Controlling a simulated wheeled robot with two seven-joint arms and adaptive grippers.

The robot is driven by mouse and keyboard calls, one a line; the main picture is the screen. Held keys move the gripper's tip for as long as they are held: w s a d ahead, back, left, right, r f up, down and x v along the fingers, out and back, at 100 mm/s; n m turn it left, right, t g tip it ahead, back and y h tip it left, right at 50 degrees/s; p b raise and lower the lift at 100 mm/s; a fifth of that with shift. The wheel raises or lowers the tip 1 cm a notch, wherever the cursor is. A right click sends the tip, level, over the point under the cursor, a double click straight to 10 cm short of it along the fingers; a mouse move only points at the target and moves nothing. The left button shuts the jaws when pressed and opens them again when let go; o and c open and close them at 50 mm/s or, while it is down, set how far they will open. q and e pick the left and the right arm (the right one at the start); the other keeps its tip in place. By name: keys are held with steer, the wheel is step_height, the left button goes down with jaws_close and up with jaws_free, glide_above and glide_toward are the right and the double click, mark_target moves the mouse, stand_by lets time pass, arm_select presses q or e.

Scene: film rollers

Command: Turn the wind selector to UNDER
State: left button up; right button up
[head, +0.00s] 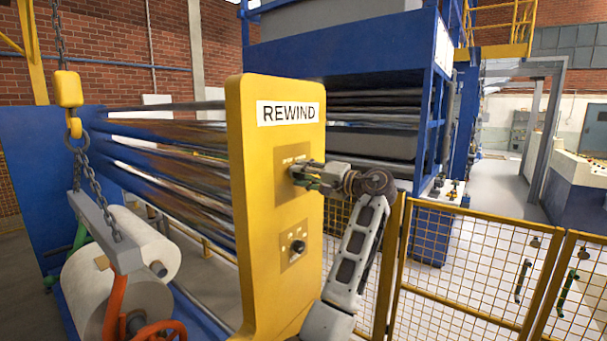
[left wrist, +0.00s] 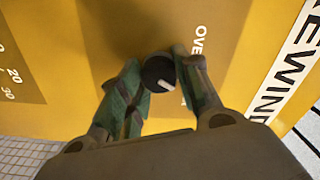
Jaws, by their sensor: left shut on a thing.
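The wind selector is a round black knob (left wrist: 158,72) with a white pointer mark, set on the yellow REWIND panel (head: 262,200). In the left wrist view its pointer aims to the lower right. The letters "OVE" (left wrist: 199,40) show to the upper right of the knob; the lettering below them is mostly hidden by a finger. My left gripper (left wrist: 158,86) is shut on the knob, a green-padded finger at each side. In the head view the gripper (head: 308,181) reaches the upper plate of the panel and hides the knob. My right gripper is not in view.
A second black knob (head: 297,247) sits on a lower plate of the same panel. Part of a numbered scale (left wrist: 10,75) shows at the left wrist view's left edge. A yellow mesh fence (head: 470,262) stands to the right. A hoist hook (head: 75,128) and white rolls (head: 105,285) are at left.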

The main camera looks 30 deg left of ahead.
arm_select(q)
steer(key=o, duration=1)
steer(key=shift+d, duration=0.1)
steer(key=d, duration=1.2)
steer(key=shift+s, duration=0.4)
